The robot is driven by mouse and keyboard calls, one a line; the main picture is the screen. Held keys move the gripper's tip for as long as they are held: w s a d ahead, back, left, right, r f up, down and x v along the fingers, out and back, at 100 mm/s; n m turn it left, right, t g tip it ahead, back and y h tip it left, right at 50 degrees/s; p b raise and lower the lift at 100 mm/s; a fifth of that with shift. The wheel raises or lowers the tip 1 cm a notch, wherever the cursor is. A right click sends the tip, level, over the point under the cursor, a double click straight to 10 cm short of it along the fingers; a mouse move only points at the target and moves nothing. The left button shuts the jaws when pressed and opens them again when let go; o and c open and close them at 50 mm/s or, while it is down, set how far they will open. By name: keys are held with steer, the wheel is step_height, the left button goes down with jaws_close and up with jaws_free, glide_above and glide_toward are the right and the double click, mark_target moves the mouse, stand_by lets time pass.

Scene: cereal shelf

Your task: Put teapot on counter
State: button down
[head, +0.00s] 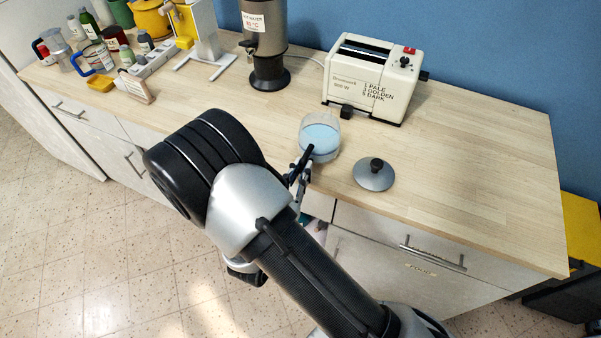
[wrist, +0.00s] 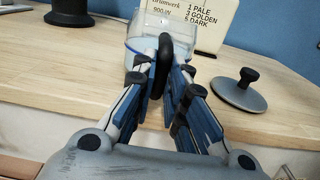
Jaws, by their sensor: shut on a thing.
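The teapot (head: 320,138) is a clear glass vessel with pale blue liquid and a black handle. It is upright at the counter's (head: 460,185) front part, below the toaster in the head view. I cannot tell if its base touches the wood. In the wrist view the teapot (wrist: 140,50) is partly hidden behind its handle and my fingers. My gripper (wrist: 165,85) is shut on the black handle, one finger on each side. In the head view my gripper (head: 300,175) is mostly hidden by my arm. A grey lid (head: 373,175) with a black knob lies right of the teapot.
A cream toaster (head: 372,80) stands behind the teapot. A water boiler (head: 264,45) stands further left. Several jars, jugs and a yellow-white machine (head: 195,30) crowd the counter's left end. The right end of the counter is clear. Drawer handles (head: 432,257) stick out below the front edge.

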steer(key=c, duration=1.6)
jaws_free()
steer(key=p+v, duration=0.2)
steer(key=v, duration=1)
steer(key=s+d+r+m+g+h, duration=0.2)
steer(key=d+r+m+g, duration=0.4)
steer(key=d+m+g, duration=0.3)
steer(key=s+d+r+m+g+h, duration=0.25)
steer(key=d+r+m+g, duration=0.4)
steer(key=d+m, duration=0.4)
steer(key=s+d+r+m+t+y, duration=0.2)
steer(key=s+r+m+y, duration=0.4)
steer(key=r+m+y, duration=0.3)
steer(key=shift+r+m+t+y, duration=0.25)
steer(key=shift+m+t+y, duration=0.5)
steer(key=shift+m, duration=1)
